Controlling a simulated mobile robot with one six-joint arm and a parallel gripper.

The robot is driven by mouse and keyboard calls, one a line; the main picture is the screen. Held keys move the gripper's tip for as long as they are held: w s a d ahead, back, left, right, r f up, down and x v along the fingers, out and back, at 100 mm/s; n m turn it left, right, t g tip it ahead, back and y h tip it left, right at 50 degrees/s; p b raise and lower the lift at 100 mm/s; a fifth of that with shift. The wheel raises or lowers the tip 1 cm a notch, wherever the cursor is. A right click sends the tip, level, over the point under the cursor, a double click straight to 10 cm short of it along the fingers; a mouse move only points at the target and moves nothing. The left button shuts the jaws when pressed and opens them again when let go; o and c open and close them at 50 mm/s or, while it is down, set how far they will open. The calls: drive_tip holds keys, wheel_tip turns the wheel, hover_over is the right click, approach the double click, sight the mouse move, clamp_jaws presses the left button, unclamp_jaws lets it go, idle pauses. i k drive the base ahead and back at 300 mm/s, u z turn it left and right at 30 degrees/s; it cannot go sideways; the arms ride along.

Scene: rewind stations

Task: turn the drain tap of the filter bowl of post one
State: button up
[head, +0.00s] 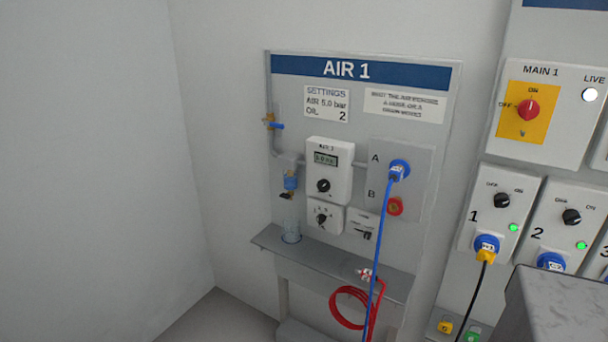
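The AIR 1 panel (432,135) hangs on the wall at the middle of the head view. The small blue filter bowl (291,183) is on its left side, under the grey pipe. A small dark drain tap (286,196) with a brassy part is at the bowl's lower end; it is too small to tell its exact turn. A clear cup (291,230) stands below it on a grey shelf (330,259). I cannot tell whether the cup holds liquid. My gripper is not in view.
A blue-handled valve (276,126) sits on the pipe above. A white unit (329,170) is right of the bowl. A blue hose (379,240) hangs from socket A; a coiled red hose (350,308) hangs below the shelf. A grey speckled block (555,305) fills the lower right corner.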

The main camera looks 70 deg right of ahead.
sight(287, 196)
drive_tip(key=u, duration=0.75)
drive_tip(key=k, duration=0.15)
drive_tip(key=z, duration=2.7)
drive_tip(key=i, duration=0.55)
drive_tip(key=z, duration=0.2)
drive_tip(key=k, duration=0.55)
drive_tip(key=u, duration=0.1)
